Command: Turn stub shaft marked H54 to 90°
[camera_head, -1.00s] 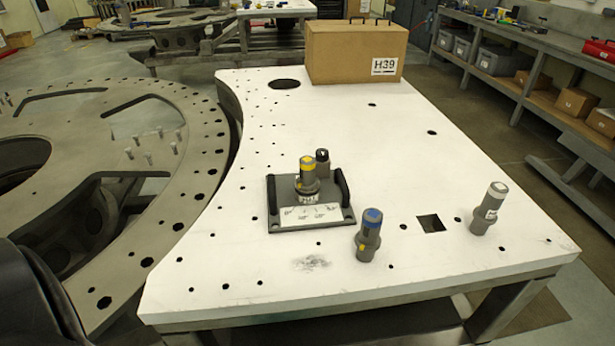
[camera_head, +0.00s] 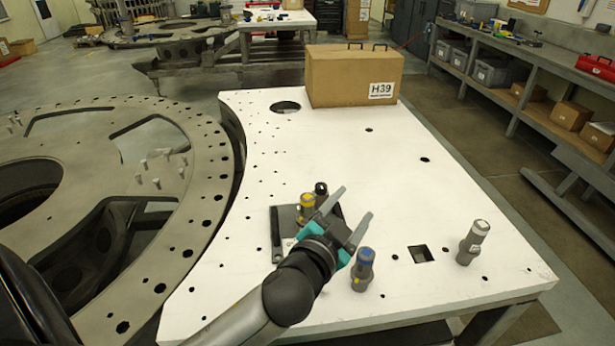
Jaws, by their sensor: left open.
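My left gripper (camera_head: 352,206) is open, its two fingers apart over the white table, between the yellow-topped stub shaft and the blue-topped one. The yellow-topped stub shaft (camera_head: 306,204) stands upright on a dark base plate (camera_head: 277,237), with a black-topped one (camera_head: 321,188) just behind it. The gripper and arm hide much of the plate. A blue-topped stub shaft (camera_head: 363,267) stands right of the gripper. A white-topped stub shaft (camera_head: 474,242) stands farther right, leaning slightly. I cannot read H54 on any shaft. My right gripper is not in view.
The white table (camera_head: 370,165) has several round holes and a square hole (camera_head: 421,254). A cardboard box (camera_head: 352,76) marked H39 stands at its back. A large metal ring (camera_head: 190,235) lies to the left. The table's middle back is clear.

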